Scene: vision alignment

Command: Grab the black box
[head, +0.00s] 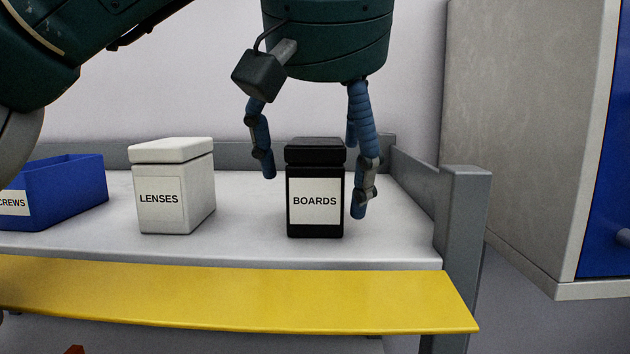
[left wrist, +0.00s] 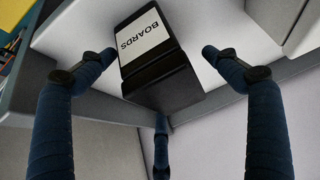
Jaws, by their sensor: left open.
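The black box (head: 315,224) stands upright on the grey shelf, with a white label reading BOARDS. My left gripper (head: 315,185) is open and comes down from above. Its blue fingers are spread on both sides of the box, one at the left and others at the right. In the left wrist view the box (left wrist: 158,65) lies between the open fingers of the gripper (left wrist: 158,65), with gaps visible on both sides. A third finger shows at the bottom of that view. My right gripper is not in view.
A white box (head: 190,200) labelled LENSES stands left of the black box. A blue bin (head: 75,195) is farther left. The shelf (head: 250,245) has a yellow front strip (head: 240,295) and a grey corner post (head: 462,230) at right. A cabinet (head: 530,130) stands beyond it.

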